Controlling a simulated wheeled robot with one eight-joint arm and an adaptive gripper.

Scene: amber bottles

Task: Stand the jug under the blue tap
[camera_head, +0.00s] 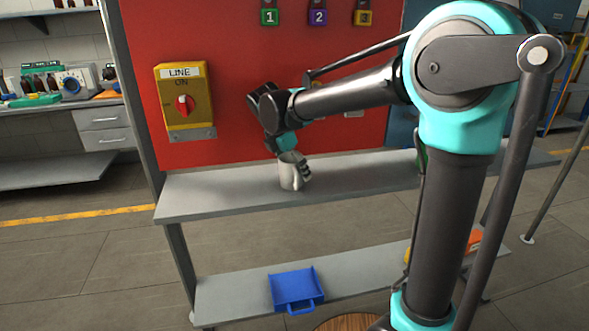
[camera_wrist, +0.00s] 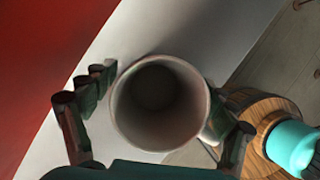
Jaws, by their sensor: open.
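The jug (camera_head: 287,173) is a pale grey-white vessel standing upright on the upper grey shelf (camera_head: 210,193), in front of the red panel. In the wrist view I look down into its open mouth (camera_wrist: 158,102), and it looks empty inside. Part of its handle seems to show at its lower right, near a finger. My gripper (camera_head: 296,165) is over the jug, with its fingers spread open on either side of it; they also show in the wrist view (camera_wrist: 165,118). I cannot tell whether any finger touches the jug. No blue tap is visible in either view.
A yellow switch box (camera_head: 184,100) with a red knob is on the red panel (camera_head: 225,60). Several numbered padlocks hang above. A blue dustpan-like tray (camera_head: 296,288) lies on the lower shelf (camera_head: 235,300). The upper shelf left of the jug is clear.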

